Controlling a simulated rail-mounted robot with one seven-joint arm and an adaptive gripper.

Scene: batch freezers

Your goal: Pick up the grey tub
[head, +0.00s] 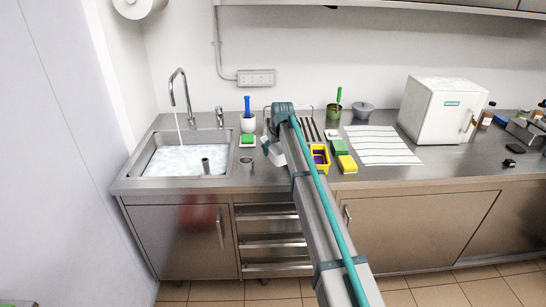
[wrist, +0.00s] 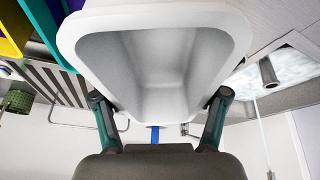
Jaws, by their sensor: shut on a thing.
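The grey tub (wrist: 160,50) is pale, open and empty, and fills the upper middle of the wrist view with its hollow facing the camera. My gripper (wrist: 160,97) has one finger on each side of the tub and is shut on it. In the head view a pale part of the tub (head: 275,152) shows just left of my arm, over the counter right of the sink, and looks tilted. My arm hides the rest of it and most of the gripper. I cannot tell if the tub touches the counter.
Left of the tub are a metal cup (head: 246,164), a green sponge (head: 248,140) and the sink (head: 180,160) with running water. Right of my arm are a yellow box (head: 320,166), sponges (head: 347,164) and a striped cloth (head: 380,147). A white freezer box (head: 432,112) stands further right.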

